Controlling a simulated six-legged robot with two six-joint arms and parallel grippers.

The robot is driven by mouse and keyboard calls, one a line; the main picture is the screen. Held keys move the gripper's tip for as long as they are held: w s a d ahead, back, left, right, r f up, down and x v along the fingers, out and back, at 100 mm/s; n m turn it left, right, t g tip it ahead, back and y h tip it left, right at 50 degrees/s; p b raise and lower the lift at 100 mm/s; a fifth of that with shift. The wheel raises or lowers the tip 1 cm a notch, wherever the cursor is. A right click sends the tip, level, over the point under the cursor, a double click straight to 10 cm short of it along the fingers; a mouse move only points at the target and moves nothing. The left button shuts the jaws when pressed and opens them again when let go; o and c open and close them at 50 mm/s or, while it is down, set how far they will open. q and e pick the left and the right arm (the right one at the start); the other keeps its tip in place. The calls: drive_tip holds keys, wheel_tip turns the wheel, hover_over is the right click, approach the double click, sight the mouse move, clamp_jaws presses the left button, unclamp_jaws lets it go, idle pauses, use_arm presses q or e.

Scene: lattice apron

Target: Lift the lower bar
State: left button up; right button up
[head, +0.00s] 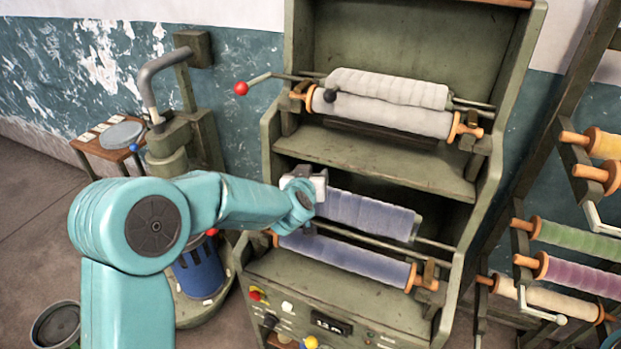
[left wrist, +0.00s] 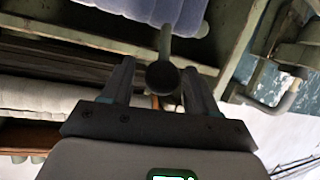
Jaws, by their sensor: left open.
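The lower bar is a thin metal rod in the lower bay of the green cabinet; its right part (head: 436,244) shows beside a blue-grey padded roll (head: 370,215). My left gripper (head: 310,190) is at the left end of that roll and hides the bar's left end in the head view. In the left wrist view, a dark round knob (left wrist: 163,77) on a short rod sits between the two open fingers (left wrist: 160,88). Gaps show on both sides of the knob; I cannot tell its depth between the fingers. My right gripper is not in view.
A second blue roll (head: 345,258) with orange ends lies just below and in front. The upper shelf (head: 370,165) with white rolls (head: 385,112) is above my gripper. A red-knobbed lever (head: 241,88) sticks out left. A spool rack (head: 545,170) stands right.

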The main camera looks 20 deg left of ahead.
use_arm(q)
drive_tip(key=shift+d+f, duration=0.1)
drive_tip(key=shift+f, duration=0.1)
drive_tip(key=shift+s, duration=0.15)
drive_tip(key=shift+s+r, duration=0.15)
drive_tip(key=shift+s, duration=0.05)
drive_tip(key=b+v, duration=0.1)
drive_tip(key=v, duration=1.4)
drive_tip(key=shift+s, duration=0.35)
drive_tip(key=shift+w+d+r, duration=0.1)
drive_tip(key=shift+w, duration=0.05)
